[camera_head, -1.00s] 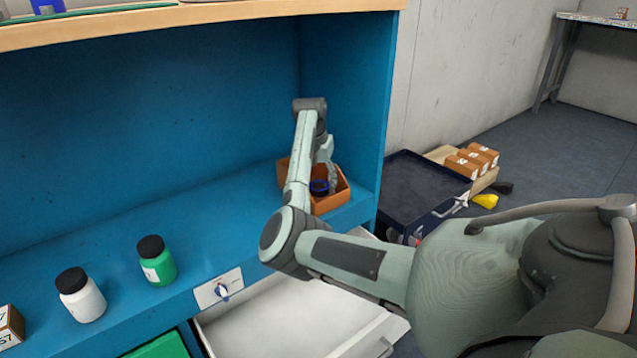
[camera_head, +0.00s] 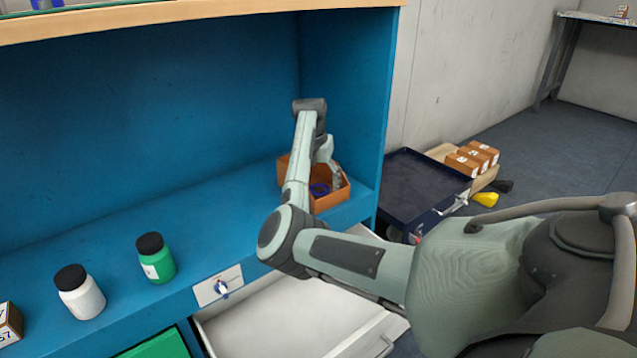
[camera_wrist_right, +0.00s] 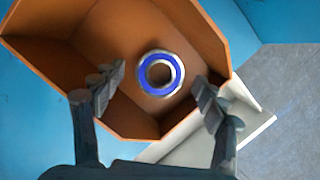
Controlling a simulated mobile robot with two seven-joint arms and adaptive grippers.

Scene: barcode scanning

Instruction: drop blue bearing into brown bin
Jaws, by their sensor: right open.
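The blue bearing (camera_head: 319,189) is a ring with a blue band. In the right wrist view the bearing (camera_wrist_right: 160,73) shows inside the brown bin (camera_wrist_right: 50,28), apart from both fingers; whether it rests on the bin's floor is hard to tell. In the head view the brown bin (camera_head: 333,201) stands at the right end of the blue shelf. My right gripper (camera_wrist_right: 160,80) is open and empty, its fingers over the bin on either side of the bearing. In the head view the right gripper (camera_head: 334,176) is at the bin, partly hidden by my arm. My left gripper is not in view.
A green bottle (camera_head: 155,259) and a white bottle (camera_head: 80,292) stand on the shelf at left. A white drawer (camera_head: 285,318) is open below my arm. The blue side wall (camera_head: 350,95) rises beside the bin. A dark tray (camera_head: 425,182) stands beyond it.

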